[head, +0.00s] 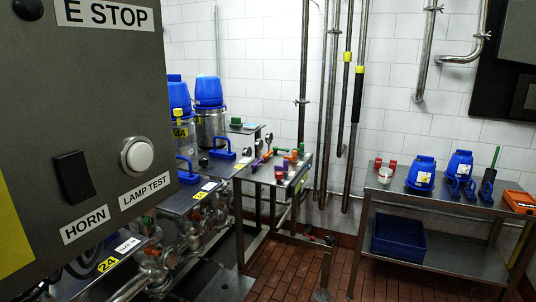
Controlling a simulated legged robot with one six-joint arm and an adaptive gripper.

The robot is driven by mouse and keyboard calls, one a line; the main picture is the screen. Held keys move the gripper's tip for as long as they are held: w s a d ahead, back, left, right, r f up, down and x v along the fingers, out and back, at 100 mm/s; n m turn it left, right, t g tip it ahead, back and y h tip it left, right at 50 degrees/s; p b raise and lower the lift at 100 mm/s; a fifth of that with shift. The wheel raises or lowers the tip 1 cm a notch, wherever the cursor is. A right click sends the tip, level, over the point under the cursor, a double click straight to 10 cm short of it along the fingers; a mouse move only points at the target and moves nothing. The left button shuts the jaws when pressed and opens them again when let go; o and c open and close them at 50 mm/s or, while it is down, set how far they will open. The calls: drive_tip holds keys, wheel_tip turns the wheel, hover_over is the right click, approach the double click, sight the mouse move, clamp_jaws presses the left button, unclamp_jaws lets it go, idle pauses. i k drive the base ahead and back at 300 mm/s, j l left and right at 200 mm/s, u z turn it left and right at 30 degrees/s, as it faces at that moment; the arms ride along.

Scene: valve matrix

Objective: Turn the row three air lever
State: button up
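A metal stand (262,174) in the middle carries a cluster of small coloured handles. Among them are a purple handle (257,165), a red handle (279,174) and an orange handle (294,155). They are small and far off. I cannot read any row or air label there, so I cannot tell which one is the row three air lever. My gripper is not in view.
A grey control box (90,120) with HORN and LAMP TEST labels fills the near left and hides part of the piping. Blue-lidded containers (209,92) stand behind it. A steel bench (400,192) stands at right. Brick-red floor (300,270) lies between.

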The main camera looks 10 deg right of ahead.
sight(266, 156)
drive_tip(key=i+l, duration=0.2)
drive_tip(key=l, duration=0.15)
drive_tip(key=i+l, duration=0.15)
drive_tip(key=l, duration=0.2)
drive_tip(key=i+l, duration=0.2)
drive_tip(key=l, duration=0.15)
drive_tip(key=i+l, duration=0.2)
drive_tip(key=i+u, duration=0.1)
drive_tip(key=i, duration=0.45)
drive_tip(key=i+l, duration=0.15)
drive_tip(key=i, duration=0.45)
drive_tip(key=i+j+u, duration=0.1)
drive_tip(key=i+j, duration=0.7)
drive_tip(key=j, duration=0.05)
